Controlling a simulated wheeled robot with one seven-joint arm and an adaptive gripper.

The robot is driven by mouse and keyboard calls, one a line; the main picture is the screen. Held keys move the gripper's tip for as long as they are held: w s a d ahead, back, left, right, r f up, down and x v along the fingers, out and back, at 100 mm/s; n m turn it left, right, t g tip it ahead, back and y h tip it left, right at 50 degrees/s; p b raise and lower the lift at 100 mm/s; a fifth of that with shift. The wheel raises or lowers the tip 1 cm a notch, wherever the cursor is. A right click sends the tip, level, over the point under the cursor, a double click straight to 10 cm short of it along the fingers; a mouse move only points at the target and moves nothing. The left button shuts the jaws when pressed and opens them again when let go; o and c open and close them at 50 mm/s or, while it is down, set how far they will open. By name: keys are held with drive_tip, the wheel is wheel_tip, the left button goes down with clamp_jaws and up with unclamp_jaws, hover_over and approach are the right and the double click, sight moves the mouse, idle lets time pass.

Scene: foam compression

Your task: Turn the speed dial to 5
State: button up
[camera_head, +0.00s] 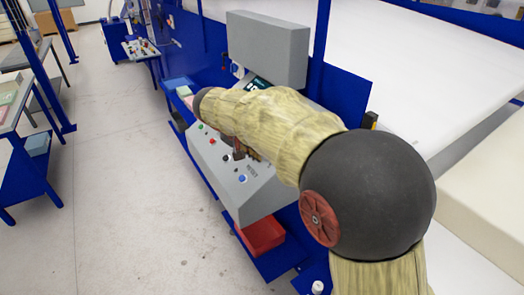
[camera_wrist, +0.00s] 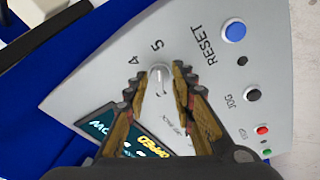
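The speed dial (camera_wrist: 160,80) is a small pale knob on the grey control panel (camera_wrist: 95,92), with the numerals 4 and 5 printed beside it in the wrist view. Its light pointer mark aims roughly toward the 5, but I cannot tell its exact setting. My gripper (camera_wrist: 159,77) is open, one finger on each side of the dial. A small gap seems to show on both sides, though contact is hard to judge. In the head view, my arm hides the dial and most of my gripper (camera_head: 240,150) over the panel (camera_head: 222,178).
A blue RESET button (camera_wrist: 233,31), a black JOG button (camera_wrist: 253,94), and red (camera_wrist: 262,130) and green buttons sit beside the dial. A dark display (camera_wrist: 105,128) lies near the left finger. A red bin (camera_head: 262,236) is below the panel.

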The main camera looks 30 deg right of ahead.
drive_tip(key=shift+r, duration=0.1)
drive_tip(key=v, duration=1.2)
drive_tip(key=shift+w, duration=0.1)
